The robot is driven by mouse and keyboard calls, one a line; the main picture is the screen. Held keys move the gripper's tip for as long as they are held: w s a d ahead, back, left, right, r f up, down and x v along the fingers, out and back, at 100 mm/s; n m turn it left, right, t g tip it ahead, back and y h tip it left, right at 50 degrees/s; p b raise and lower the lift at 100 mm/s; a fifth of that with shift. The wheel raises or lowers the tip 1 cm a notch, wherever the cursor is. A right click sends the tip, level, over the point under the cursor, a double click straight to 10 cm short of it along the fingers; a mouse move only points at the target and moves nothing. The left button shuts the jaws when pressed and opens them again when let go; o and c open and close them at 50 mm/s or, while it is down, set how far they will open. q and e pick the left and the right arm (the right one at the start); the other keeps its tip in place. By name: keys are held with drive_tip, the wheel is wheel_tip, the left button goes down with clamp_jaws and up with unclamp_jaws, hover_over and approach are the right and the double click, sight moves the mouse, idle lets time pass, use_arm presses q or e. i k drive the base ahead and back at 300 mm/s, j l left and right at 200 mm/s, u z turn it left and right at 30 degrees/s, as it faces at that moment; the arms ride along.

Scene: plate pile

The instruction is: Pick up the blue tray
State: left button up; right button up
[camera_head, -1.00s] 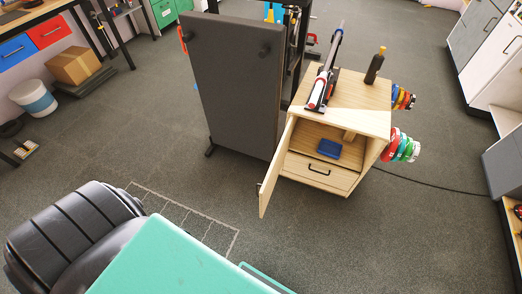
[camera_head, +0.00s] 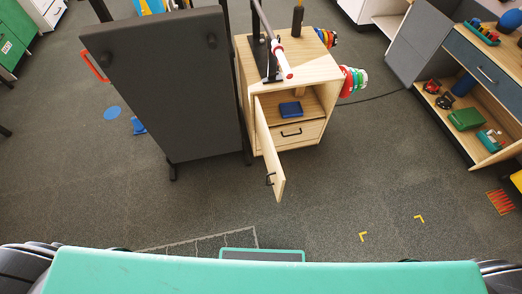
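A small blue object (camera_head: 291,109), which looks like the blue tray, lies inside the open compartment of a light wooden cabinet (camera_head: 246,75). The cabinet door (camera_head: 268,150) stands open towards me, to the left of the compartment. A drawer (camera_head: 300,134) with a dark handle sits below the compartment and is shut. The cabinet is well ahead of me, across the floor. Neither of my grippers shows in the head view.
A large dark board (camera_head: 165,95) stands upright left of the cabinet. Weight plates (camera_head: 348,82) stick out on the cabinet's right side. A shelf unit (camera_head: 480,130) stands at the right. The carpet (camera_head: 350,190) in front of the cabinet is mostly clear.

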sight(289, 109)
drive_tip(key=l+u, duration=0.1)
drive_tip(key=u, duration=0.2)
drive_tip(key=i+l+u, duration=0.15)
drive_tip(key=l+u, duration=0.2)
drive_tip(key=i+l+u, duration=0.15)
drive_tip(key=l+u, duration=0.5)
drive_tip(key=l, duration=2.15)
drive_tip(key=l+z, duration=0.4)
drive_tip(key=i+l+z, duration=0.2)
drive_tip(key=l+z, duration=0.25)
